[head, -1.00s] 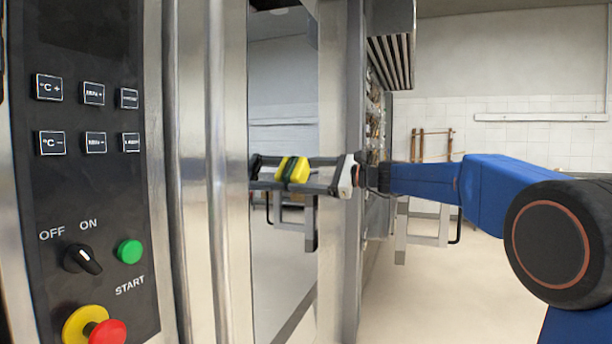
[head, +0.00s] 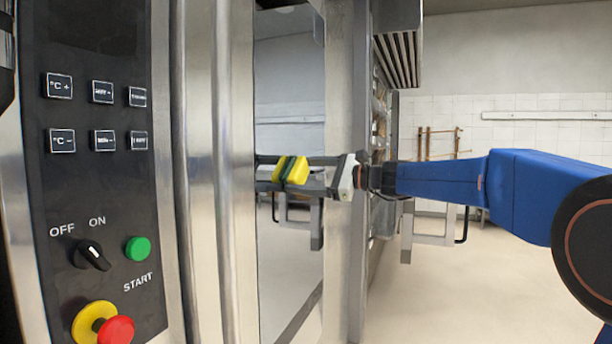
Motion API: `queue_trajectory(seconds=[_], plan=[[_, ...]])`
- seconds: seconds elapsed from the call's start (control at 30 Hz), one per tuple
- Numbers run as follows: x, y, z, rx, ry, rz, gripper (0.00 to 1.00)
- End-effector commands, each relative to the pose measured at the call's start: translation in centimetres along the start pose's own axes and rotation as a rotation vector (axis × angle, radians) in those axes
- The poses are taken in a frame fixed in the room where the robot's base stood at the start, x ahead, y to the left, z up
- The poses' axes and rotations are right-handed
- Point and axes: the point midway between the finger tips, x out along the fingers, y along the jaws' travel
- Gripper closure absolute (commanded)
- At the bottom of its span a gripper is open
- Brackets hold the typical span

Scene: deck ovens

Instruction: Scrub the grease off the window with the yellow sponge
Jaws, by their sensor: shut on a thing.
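The yellow sponge (head: 299,172) is held between the fingers of my gripper (head: 308,174), which is shut on it. The gripper comes in from the right, and the sponge's dark face points left at the window. The window (head: 290,105) is a tall, glossy pane seen at a steep angle. It mirrors the sponge and fingers, so a second yellow shape shows just left of the sponge. The sponge and its reflection nearly meet at the dark band; I cannot tell whether it touches the glass. I cannot make out any grease on the pane.
A control panel (head: 95,210) with buttons and a knob stands at the left. A vertical steel handle bar (head: 222,180) runs beside the window. Pale floor (head: 440,285) is open at the right.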

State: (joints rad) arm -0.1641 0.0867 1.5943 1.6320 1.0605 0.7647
Motion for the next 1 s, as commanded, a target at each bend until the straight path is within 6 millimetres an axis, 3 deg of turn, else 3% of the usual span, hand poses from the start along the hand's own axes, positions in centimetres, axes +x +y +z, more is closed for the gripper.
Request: queue_trajectory(seconds=[0.7, 1.0], plan=[[-0.1, 3.0, 2.5, -0.001, -0.002, 0.001, 0.44], [-0.1, 3.0, 2.5, -0.001, -0.001, 0.001, 0.44]])
